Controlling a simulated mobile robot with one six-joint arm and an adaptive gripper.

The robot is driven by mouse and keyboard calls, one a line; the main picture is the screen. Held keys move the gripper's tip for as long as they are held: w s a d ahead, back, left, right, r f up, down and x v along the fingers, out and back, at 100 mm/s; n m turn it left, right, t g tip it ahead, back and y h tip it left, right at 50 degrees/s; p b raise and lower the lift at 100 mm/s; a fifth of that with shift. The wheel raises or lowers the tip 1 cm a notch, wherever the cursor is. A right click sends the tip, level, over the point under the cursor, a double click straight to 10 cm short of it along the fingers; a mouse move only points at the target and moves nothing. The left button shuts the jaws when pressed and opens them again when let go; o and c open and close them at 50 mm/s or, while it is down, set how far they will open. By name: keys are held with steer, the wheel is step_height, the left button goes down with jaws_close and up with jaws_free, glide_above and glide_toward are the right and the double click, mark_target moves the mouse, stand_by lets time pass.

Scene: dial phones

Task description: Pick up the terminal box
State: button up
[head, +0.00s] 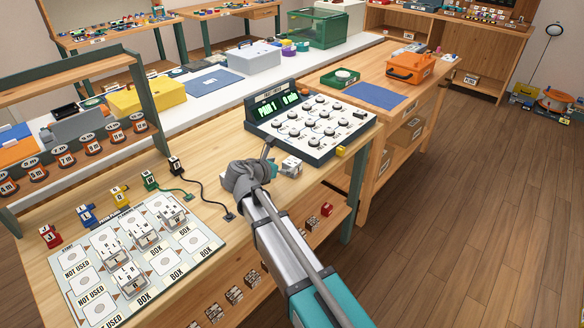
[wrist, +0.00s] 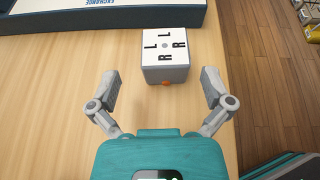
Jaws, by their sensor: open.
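A small grey box with a white top marked L, L, R, R, which looks like a terminal box (wrist: 166,52), stands upright on the wooden bench top, an orange dot on its near side. In the head view the same box (head: 291,167) is just right of my gripper, in front of the exchange console. My gripper (wrist: 160,82) is open and empty. In the wrist view its two fingers are spread left and right of the box's near side, with visible gaps. In the head view the arm's wrist hides most of the gripper.
The exchange console (head: 312,122) stands just behind the box. The bench's right edge is close to the right finger. A board (head: 187,262) at the left holds several similar lettered boxes. A black cable (head: 205,192) lies between board and arm.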

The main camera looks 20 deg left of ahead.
mark_target(293, 161)
steer(key=shift+d+b+x, duration=0.2)
steer(key=shift+b+x, duration=0.75)
steer(key=shift+x, duration=1.65)
steer(key=shift+r, duration=0.1)
steer(key=shift+s, duration=0.1)
steer(key=c, duration=1.1)
steer(key=shift+r, duration=0.15)
step_height(293, 161, up, 3)
steer(key=p, duration=0.3)
steer(key=shift+f, duration=0.2)
steer(key=s+r+p, duration=1)
steer(key=s, duration=0.4)
steer(key=shift+a, duration=0.1)
